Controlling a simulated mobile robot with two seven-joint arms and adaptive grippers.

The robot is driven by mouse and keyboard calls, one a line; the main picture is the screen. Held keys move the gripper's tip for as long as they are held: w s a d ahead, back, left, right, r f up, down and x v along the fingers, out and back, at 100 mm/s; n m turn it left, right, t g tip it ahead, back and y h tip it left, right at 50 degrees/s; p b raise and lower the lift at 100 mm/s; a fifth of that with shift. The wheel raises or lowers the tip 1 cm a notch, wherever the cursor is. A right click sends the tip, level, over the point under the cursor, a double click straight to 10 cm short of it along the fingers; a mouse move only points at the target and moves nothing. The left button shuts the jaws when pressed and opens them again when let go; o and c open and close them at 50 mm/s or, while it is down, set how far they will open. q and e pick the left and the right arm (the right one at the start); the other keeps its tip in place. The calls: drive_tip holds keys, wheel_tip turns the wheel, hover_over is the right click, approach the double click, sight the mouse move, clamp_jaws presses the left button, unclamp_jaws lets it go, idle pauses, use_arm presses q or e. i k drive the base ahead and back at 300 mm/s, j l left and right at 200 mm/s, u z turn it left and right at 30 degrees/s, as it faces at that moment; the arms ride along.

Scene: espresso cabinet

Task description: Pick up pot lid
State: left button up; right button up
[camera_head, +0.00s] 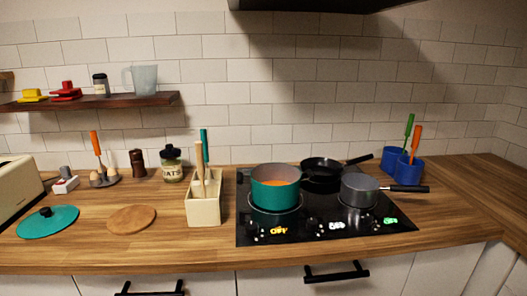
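The pot lid (50,222) is a flat teal disc with a dark knob. It lies on the wooden counter at the far left, in front of the cream toaster. A teal pot (275,190) stands uncovered on the front left of the black cooktop, with something orange inside. Neither of my grippers shows in the head view.
A round wooden board (132,219) lies right of the lid. A cream utensil box (204,206) stands left of the cooktop (320,231). A toaster (17,168) is at the left edge. A grey saucepan (360,191) and a black pan (322,170) are on the cooktop.

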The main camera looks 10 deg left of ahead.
sight(47, 222)
drive_tip(key=u, duration=1.8)
drive_tip(key=z, duration=1.55)
drive_tip(key=j, duration=0.65)
drive_tip(key=k+j+z, duration=0.1)
drive_tip(key=j, duration=0.55)
drive_tip(key=k+j, duration=0.1)
drive_tip(key=j, duration=0.5)
